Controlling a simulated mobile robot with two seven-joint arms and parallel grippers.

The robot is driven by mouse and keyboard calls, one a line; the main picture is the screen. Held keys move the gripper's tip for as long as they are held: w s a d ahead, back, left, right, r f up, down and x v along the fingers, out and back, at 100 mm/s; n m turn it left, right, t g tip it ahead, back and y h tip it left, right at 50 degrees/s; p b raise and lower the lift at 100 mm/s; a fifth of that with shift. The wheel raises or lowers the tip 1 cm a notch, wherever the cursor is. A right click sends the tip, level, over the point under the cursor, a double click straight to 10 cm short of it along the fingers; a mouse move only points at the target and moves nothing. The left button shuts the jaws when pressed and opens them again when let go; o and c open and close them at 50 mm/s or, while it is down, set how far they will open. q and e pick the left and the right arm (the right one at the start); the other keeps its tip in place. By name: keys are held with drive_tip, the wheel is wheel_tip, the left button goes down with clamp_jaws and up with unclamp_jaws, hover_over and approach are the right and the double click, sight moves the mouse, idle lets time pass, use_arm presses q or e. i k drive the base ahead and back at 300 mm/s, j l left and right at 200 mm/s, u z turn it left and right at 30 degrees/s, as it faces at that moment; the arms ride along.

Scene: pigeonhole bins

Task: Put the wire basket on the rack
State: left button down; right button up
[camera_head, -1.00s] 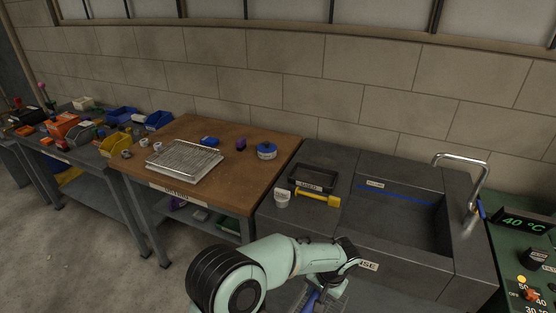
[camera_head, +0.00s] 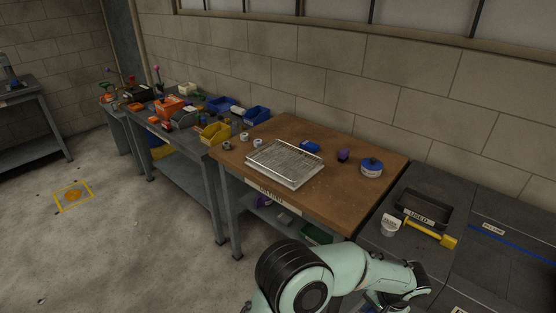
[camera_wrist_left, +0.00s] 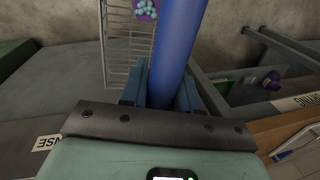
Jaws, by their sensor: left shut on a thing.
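My left gripper (camera_wrist_left: 162,86) is shut on the blue handle (camera_wrist_left: 178,45) of the wire basket (camera_wrist_left: 127,45), seen in the left wrist view. The basket's wire mesh shows at the top, and a purple piece with pale blue balls shows at its upper edge. The rack (camera_head: 285,162) is a flat wire grid over a pale tray on the wooden table, apart from the basket. My right gripper is not in view.
On the wooden table (camera_head: 330,195) stand a blue-lidded jar (camera_head: 371,168), a blue item (camera_head: 309,146) and a purple item (camera_head: 343,155). Right of it are a black tray (camera_head: 425,209), a white cup (camera_head: 391,225) and a yellow tool (camera_head: 432,233). Bins crowd the left bench.

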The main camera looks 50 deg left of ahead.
sight(285, 158)
drive_tip(key=k+j, duration=0.1)
drive_tip(key=j, duration=0.5)
drive_tip(key=k+j, duration=0.1)
drive_tip(key=j, duration=1.05)
drive_tip(key=k+j, duration=0.15)
drive_tip(key=j, duration=0.4)
drive_tip(key=k+j, duration=0.1)
drive_tip(key=j, duration=0.5)
drive_tip(key=z, duration=0.05)
